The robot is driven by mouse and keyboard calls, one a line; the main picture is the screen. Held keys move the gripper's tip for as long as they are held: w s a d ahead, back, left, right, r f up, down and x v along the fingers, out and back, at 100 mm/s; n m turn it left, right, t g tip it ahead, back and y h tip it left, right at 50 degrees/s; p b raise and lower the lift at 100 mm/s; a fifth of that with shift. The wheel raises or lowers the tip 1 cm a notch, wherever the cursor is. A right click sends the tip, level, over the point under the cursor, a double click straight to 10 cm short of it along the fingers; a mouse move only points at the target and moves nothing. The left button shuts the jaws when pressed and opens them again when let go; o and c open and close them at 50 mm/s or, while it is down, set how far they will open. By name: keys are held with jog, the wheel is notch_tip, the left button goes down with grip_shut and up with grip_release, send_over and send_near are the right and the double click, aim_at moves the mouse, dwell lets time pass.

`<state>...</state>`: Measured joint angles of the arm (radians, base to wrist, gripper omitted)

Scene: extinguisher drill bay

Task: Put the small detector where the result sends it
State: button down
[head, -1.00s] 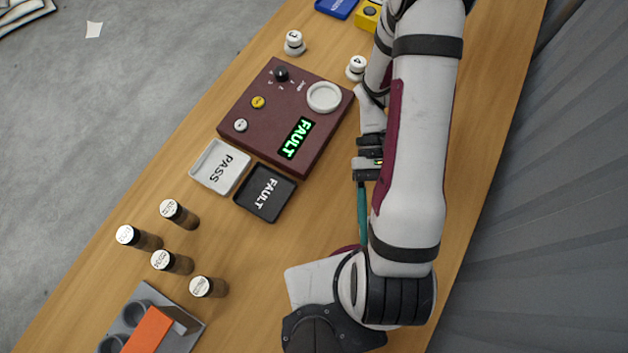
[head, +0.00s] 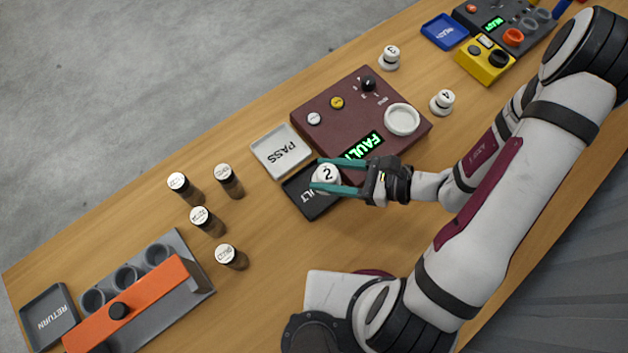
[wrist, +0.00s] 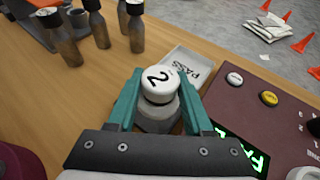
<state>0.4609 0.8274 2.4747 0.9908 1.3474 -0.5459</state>
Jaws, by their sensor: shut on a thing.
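My gripper (head: 338,176) has teal fingers shut on a small white detector (head: 326,173) marked 2. It holds the detector upright over the black FAULT tray (head: 304,199), hiding much of that tray; I cannot tell whether the detector touches it. In the wrist view the detector (wrist: 158,85) sits between the fingers. The maroon tester (head: 345,108) shows a green FAULT on its display (head: 362,146), and its round white seat (head: 402,119) is empty. The white PASS tray (head: 281,150) is empty, left of the FAULT tray.
Detectors marked 4 (head: 442,101) and another (head: 389,58) stand by the tester. Several dark cylinders with white tops (head: 207,221) stand at left, near a grey rack with an orange bar (head: 130,303) and a RETURN tray (head: 48,318). A yellow box (head: 484,60) and blue tray (head: 444,31) are at back right.

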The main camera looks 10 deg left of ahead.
aim_at(316, 177)
jog(key=a+f, duration=0.1)
jog(key=a, duration=0.1)
jog(key=shift+a+f, duration=0.35)
jog(key=shift+f, duration=0.05)
notch_tip(316, 177, down, 3)
jog(key=shift+w+a+f, duration=0.1)
jog(key=shift+f, duration=0.4)
jog(key=shift+c, duration=1.5)
grip_release()
jog(key=shift+f, duration=0.1)
